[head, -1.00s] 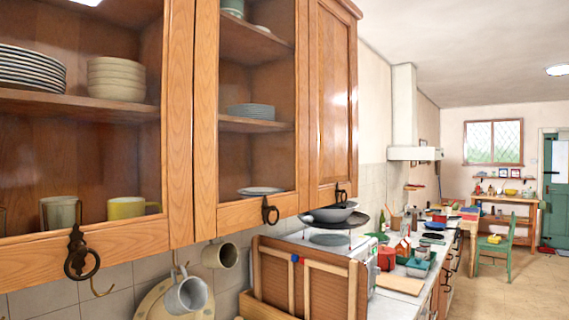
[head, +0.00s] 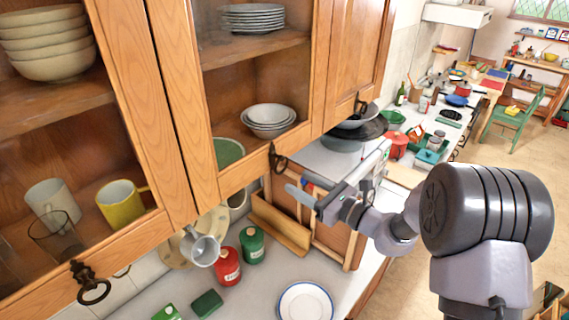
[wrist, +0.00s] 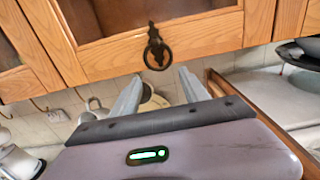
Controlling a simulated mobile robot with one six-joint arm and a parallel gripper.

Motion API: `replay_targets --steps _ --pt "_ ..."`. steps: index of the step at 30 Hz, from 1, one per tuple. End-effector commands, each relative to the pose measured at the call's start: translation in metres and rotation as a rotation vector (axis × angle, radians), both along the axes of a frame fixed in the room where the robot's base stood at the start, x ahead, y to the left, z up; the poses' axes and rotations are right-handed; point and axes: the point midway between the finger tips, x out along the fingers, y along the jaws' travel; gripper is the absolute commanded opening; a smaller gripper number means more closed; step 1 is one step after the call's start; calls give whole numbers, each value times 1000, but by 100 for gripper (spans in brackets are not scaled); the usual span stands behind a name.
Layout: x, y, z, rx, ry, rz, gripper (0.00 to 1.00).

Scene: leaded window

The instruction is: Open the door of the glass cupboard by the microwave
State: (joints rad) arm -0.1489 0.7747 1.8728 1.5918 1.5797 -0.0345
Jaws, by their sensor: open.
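The glass cupboard door (head: 240,178) has a wooden frame and is closed, left of a solid wooden door. Its dark ring handle (head: 277,160) hangs at the bottom rail. In the wrist view the ring handle (wrist: 157,50) is just beyond the two fingertips, roughly centred between them. My gripper (head: 298,184) is open and empty, below and right of the handle in the head view; it also shows in the wrist view (wrist: 160,80). The fingers appear apart from the ring. The white microwave (head: 316,158) is partly hidden behind a wooden rack and my arm.
Another glass door with a ring handle (head: 91,284) is at left. A solid wooden door (head: 350,55) is at right. Below are a wooden rack (head: 280,225), hanging mugs, a red canister (head: 227,267), a green canister (head: 252,244) and a plate (head: 305,303). Open floor lies at right.

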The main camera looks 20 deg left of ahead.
Motion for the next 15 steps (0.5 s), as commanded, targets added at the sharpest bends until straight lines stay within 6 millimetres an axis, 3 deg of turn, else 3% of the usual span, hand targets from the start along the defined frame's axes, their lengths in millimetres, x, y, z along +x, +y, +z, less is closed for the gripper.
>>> replay_targets --steps 6,15 --pt "19 50 2 -2 1 3 53" --pt "30 72 1 0 -1 0 53"
